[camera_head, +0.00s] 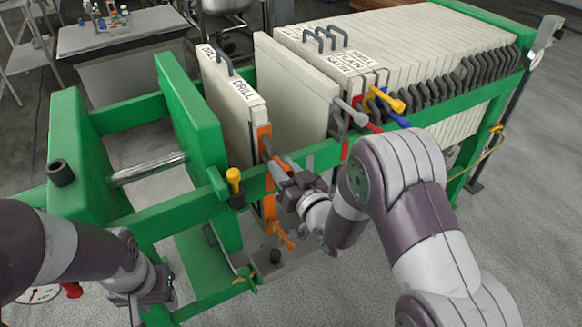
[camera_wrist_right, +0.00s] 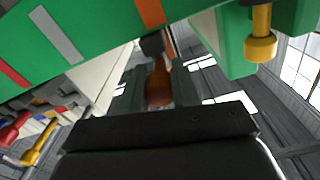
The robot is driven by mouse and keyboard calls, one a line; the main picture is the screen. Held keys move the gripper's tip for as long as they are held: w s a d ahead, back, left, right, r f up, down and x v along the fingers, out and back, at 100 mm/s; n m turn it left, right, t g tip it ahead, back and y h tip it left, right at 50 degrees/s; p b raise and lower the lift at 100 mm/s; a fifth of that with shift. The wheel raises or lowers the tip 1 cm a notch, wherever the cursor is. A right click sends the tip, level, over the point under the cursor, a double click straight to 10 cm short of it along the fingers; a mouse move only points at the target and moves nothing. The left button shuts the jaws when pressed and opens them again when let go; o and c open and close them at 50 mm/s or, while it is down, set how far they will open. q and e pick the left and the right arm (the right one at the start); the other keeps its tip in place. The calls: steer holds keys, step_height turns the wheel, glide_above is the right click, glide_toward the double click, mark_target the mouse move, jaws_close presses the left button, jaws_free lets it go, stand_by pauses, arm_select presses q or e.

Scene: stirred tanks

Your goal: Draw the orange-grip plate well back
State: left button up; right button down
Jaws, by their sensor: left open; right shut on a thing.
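The orange-grip plate (camera_head: 226,105) is a pale slab labelled DRILL, upright between the green rails in the head view, with open gaps on both sides of it. Its orange-brown grip (camera_wrist_right: 158,88) lies between the fingers in the right wrist view. My right gripper (camera_head: 284,178) is shut on that grip outside the near rail, hiding part of it in the head view. My left gripper (camera_head: 136,304) is open and empty at the lower left, apart from the press.
A green pressing block (camera_head: 190,115) stands left of the plate, a bare pale plate (camera_head: 292,95) to its right, then a packed row of plates (camera_head: 440,40). Yellow (camera_head: 385,99), blue and red grips stick out nearby. A yellow knob (camera_head: 233,176) rises from the near rail (camera_head: 310,158).

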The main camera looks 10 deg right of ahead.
steer(key=shift+s+a+f, duration=0.1)
steer(key=shift+s+a, duration=0.15)
steer(key=shift+a, duration=0.35)
steer(key=c, duration=0.8)
jaws_free()
steer(key=shift+c, duration=0.2)
steer(key=v, duration=1.2)
steer(key=shift+s, duration=0.3)
steer(key=shift+d, duration=0.1)
